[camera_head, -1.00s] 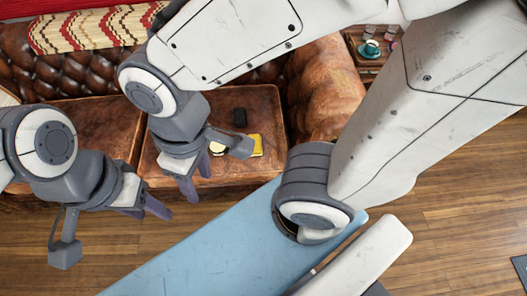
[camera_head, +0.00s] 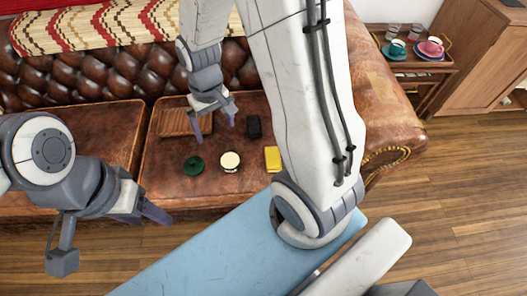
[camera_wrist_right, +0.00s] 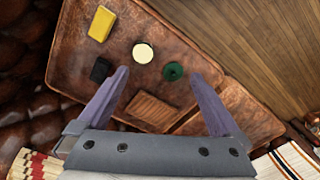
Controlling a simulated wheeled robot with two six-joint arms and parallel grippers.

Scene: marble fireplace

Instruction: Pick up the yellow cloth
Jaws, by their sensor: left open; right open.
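The yellow cloth (camera_head: 272,159) is a small folded-looking block on the brown leather sofa seat (camera_head: 215,190), just left of my right arm. It also shows in the right wrist view (camera_wrist_right: 101,24), at the upper left, beyond the left finger. My right gripper (camera_head: 215,129) is open and empty above the seat, left of and farther back than the cloth. In the right wrist view its two fingers (camera_wrist_right: 160,74) are spread with nothing gripped. My left gripper (camera_head: 112,238) is open and empty at the lower left, in front of the sofa.
A black object (camera_head: 254,126), a cream round object (camera_head: 230,161), a dark green ring-like object (camera_head: 193,165) and a slatted wooden tray (camera_head: 182,122) share the seat. A side table (camera_head: 405,68) with cups stands at the upper right. The wooden floor at right is clear.

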